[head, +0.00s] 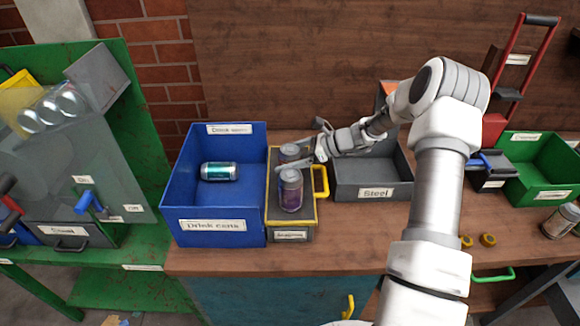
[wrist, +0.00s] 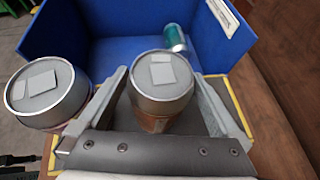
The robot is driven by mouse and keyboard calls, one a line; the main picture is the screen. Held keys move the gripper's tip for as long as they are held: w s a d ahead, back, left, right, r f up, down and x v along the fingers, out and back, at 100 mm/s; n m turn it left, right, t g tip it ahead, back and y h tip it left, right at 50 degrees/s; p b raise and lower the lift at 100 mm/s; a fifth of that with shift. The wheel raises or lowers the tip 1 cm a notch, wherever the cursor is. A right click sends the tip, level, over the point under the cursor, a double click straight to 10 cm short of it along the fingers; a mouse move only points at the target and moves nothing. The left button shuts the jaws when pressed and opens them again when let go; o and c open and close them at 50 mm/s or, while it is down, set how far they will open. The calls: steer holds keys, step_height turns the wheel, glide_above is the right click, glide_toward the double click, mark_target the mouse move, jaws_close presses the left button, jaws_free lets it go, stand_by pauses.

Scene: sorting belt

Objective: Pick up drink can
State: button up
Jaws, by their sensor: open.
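Two upright drink cans stand side by side on a black-and-yellow case. The far can (head: 289,151) has a grey lid and is partly hidden by my gripper in the head view. In the wrist view this can (wrist: 161,88) stands between my fingers, with a brownish lower side. My gripper (head: 293,155) is open around it; the wrist view shows slim gaps beside the can. The near can (head: 291,192), purple, is outside the fingers, and appears at the left in the wrist view (wrist: 45,98). A teal can (head: 221,171) lies on its side in the blue bin labelled "Drink cans" (head: 212,226).
The case (head: 290,222) has a yellow handle and sits between the blue bin and a grey bin labelled "Steel" (head: 372,192). A green bin (head: 540,190) and another can (head: 561,221) are at the right. The bench front is mostly clear.

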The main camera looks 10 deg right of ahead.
steer(key=shift+x, duration=1.25)
steer(key=shift+s, duration=0.1)
steer(key=c, duration=1.2)
steer(key=shift+o, duration=0.2)
steer(key=shift+r, duration=0.15)
